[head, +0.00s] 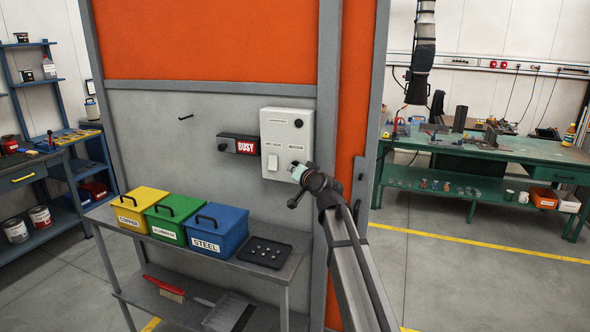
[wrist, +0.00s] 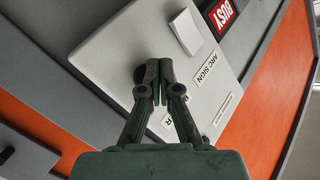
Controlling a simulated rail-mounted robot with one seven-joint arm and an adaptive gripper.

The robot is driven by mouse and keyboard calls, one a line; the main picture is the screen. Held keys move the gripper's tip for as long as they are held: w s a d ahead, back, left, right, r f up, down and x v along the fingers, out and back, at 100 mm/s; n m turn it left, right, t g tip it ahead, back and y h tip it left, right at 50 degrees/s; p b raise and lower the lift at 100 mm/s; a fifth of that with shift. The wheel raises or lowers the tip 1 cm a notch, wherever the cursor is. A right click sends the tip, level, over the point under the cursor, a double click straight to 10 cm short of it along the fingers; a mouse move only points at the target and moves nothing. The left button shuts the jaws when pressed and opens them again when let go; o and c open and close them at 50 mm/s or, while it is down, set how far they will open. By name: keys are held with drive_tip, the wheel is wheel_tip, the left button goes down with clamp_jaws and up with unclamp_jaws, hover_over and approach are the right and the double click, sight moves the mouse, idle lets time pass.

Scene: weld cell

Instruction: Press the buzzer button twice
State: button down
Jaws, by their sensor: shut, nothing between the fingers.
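A pale grey control box (head: 275,145) is mounted on the grey wall panel. It has a white rocker under an "ARC SIGN" label and a second label at the right, partly covered in the wrist view. My gripper (head: 299,172) is at the box's lower right, below that second label. In the wrist view my gripper (wrist: 159,84) is shut and empty, its fingertips over the box face. A dark round button (wrist: 140,76), apparently the buzzer button, shows partly behind the fingertips. In the head view my gripper hides it. I cannot tell whether the fingertips touch it.
The white rocker (wrist: 186,32) is beside the fingertips. A black round knob (head: 298,123) sits higher on the box. A lit "BUSY" sign (head: 246,147) is left of it. Below, a bench holds lidded boxes and a black tray (head: 265,253).

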drive_tip(key=shift+w+d+b, duration=0.15)
drive_tip(key=shift+w+b, duration=0.2)
drive_tip(key=shift+w, duration=0.1)
idle(0.8)
drive_tip(key=shift+s, duration=0.1)
idle(0.3)
drive_tip(key=shift+s+a, duration=0.25)
drive_tip(key=shift+s, duration=0.5)
drive_tip(key=s, duration=0.2)
drive_tip(key=s+a+p, duration=0.1)
drive_tip(key=s, duration=0.1)
drive_tip(key=shift+s+a, duration=0.2)
drive_tip(key=shift+s, duration=0.2)
idle(0.5)
